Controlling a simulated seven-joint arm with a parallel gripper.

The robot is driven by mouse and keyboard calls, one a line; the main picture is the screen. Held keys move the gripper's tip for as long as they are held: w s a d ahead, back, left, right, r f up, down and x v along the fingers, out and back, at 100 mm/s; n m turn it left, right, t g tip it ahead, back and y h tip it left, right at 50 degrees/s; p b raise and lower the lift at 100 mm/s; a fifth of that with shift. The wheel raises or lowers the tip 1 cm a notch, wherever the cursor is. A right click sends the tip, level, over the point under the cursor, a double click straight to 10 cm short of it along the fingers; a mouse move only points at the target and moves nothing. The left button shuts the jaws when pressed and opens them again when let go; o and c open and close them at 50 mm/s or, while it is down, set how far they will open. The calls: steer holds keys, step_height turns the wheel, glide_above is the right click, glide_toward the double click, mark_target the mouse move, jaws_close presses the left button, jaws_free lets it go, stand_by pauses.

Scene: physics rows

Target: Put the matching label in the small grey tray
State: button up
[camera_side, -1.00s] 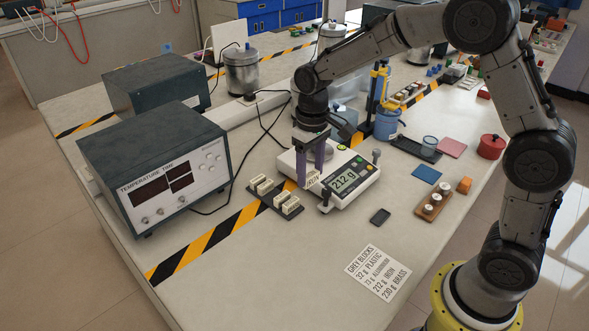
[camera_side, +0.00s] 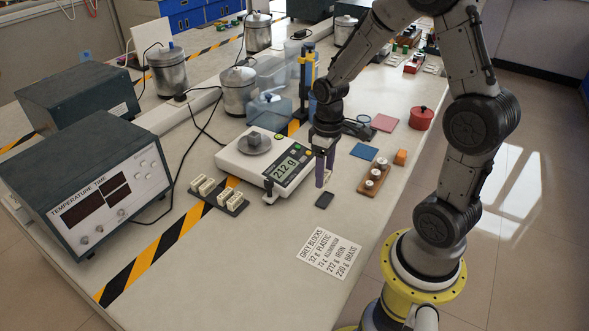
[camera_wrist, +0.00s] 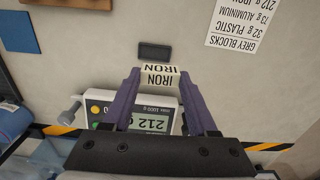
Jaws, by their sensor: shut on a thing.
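My gripper (camera_side: 325,183) is shut on a cream label block (camera_wrist: 160,80), whose face reads IRON in the wrist view. The small dark grey tray (camera_side: 324,200) lies on the table just below the fingertips in the side view; it also shows just beyond the label in the wrist view (camera_wrist: 154,51). The label looks held above the table, apart from the tray. A white scale (camera_side: 232,158) reads 212 g, with a small grey block (camera_side: 254,138) on its pan. The printed sheet (camera_side: 324,254) lists 212 g as iron.
A dark rack (camera_side: 236,206) with several cream labels stands left of the scale. The table between tray and sheet is clear.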

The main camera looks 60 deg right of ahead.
steer(key=shift+s+d, duration=0.2)
steer(key=shift+d, duration=0.3)
steer(key=shift+f, duration=3.05)
steer(key=shift+f, duration=0.4)
steer(key=o, duration=1.5)
steer(key=shift+r, duration=4.05)
